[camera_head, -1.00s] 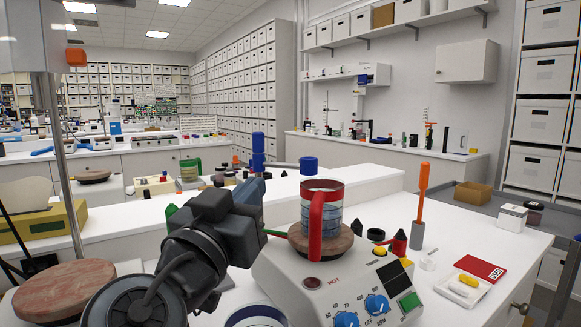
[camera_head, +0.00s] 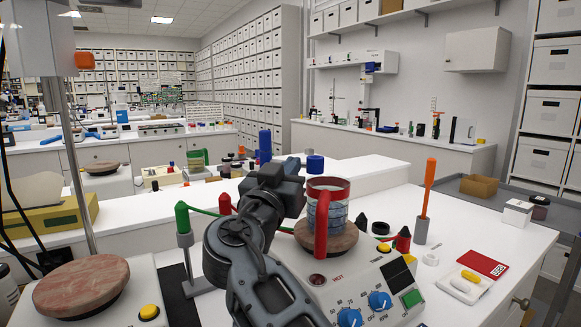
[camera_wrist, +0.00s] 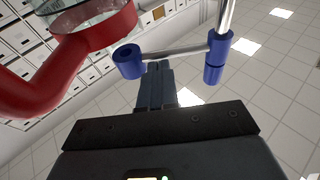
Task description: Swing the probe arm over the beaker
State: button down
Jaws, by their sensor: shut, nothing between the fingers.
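The beaker (camera_head: 335,213) is clear, with a red rim and red handle, and stands upright on the hot plate's round brown top. Its red rim (camera_wrist: 100,35) fills the upper left of the wrist view. The probe arm (camera_wrist: 175,52) is a thin metal rod from a blue clamp on a metal post to a blue end piece (camera_wrist: 128,62). In the head view the blue end (camera_head: 315,163) appears just above the beaker's rim; depth is unclear.
The hot plate (camera_head: 345,285) has blue knobs. A green-capped stand (camera_head: 183,225) and another brown-topped plate (camera_head: 80,285) are at left. An orange-handled tool (camera_head: 427,195) stands upright at right.

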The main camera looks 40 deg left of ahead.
jog(key=shift+f, duration=0.1)
dwell(0.3)
jog(key=shift+w+d+b, duration=0.1)
jog(key=shift+w+b, duration=0.7)
jog(key=shift+b, duration=0.95)
